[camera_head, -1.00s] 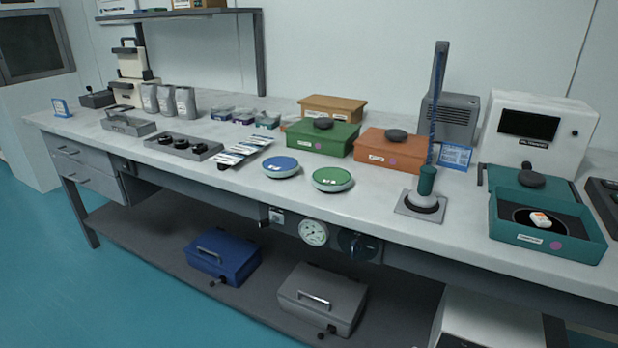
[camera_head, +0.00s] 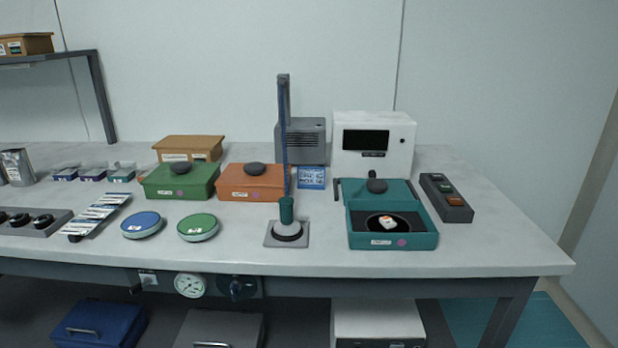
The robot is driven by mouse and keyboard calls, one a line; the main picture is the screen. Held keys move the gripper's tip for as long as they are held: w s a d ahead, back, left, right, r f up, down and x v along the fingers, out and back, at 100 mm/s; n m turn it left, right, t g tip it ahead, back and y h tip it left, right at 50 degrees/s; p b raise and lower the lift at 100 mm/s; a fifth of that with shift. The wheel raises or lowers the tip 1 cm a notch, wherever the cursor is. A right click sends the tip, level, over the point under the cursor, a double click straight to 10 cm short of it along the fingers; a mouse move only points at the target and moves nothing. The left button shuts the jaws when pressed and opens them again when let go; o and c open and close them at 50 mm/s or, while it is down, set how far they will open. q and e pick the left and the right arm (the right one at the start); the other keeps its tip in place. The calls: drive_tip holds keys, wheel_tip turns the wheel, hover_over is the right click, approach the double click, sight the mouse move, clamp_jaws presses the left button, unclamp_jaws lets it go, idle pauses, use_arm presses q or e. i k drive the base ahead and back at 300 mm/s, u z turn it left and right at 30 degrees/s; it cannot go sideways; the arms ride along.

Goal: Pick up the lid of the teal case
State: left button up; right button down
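The teal case (camera_head: 362,240) stands open on the bench right of centre. A small white and orange item (camera_head: 388,222) sits in its dark round recess. The teal lid (camera_head: 399,189), with a black round knob (camera_head: 377,186) on it, is at the back edge of the case. I cannot tell whether it lies behind the case or rests on its rim. Neither of my grippers is in view.
A white instrument (camera_head: 345,155) stands behind the lid, and a dark button box (camera_head: 446,197) is to its right. A stand with a tall blue-marked post (camera_head: 285,150) is left of the case. Bare bench (camera_head: 490,245) lies to the right.

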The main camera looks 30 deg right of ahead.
sight(351, 188)
drive_tip(key=z, duration=1.25)
